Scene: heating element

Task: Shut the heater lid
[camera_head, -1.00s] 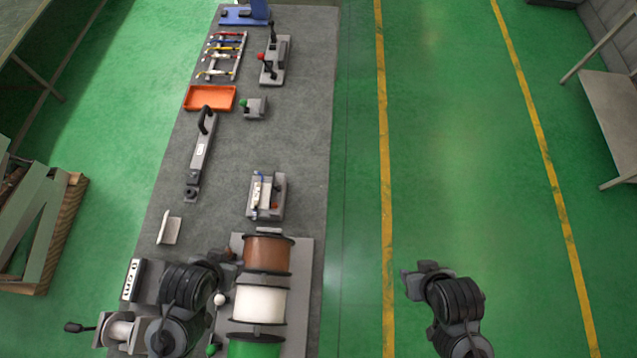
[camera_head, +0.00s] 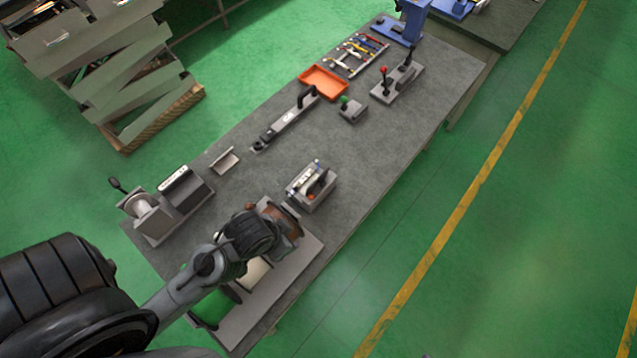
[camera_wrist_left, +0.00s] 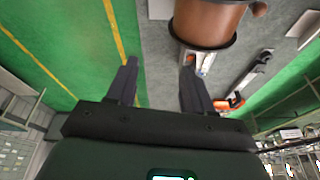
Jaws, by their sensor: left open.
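The small grey box (camera_head: 312,187), which I take to be the heater, stands on the table beyond the spools. It has a pale strip and small coloured parts on top; I cannot make out its lid's position. My left arm reaches over the spools, with its wrist covering part of the brown spool (camera_head: 288,222) in the head view. In the left wrist view my left gripper (camera_wrist_left: 160,62) is open and empty, its fingers apart. The box (camera_wrist_left: 203,60) shows beyond the right-hand finger there, partly hidden. The brown spool (camera_wrist_left: 207,22) is close by. My right gripper is out of view.
White and green spools (camera_head: 215,308) lie under my left arm. A crank device (camera_head: 147,215) and a grey block (camera_head: 184,188) stand at the left. A long handled bar (camera_head: 285,122), an orange tray (camera_head: 323,82) and a green-knobbed box (camera_head: 352,110) are farther back. Bare table (camera_head: 390,140) lies right of the box.

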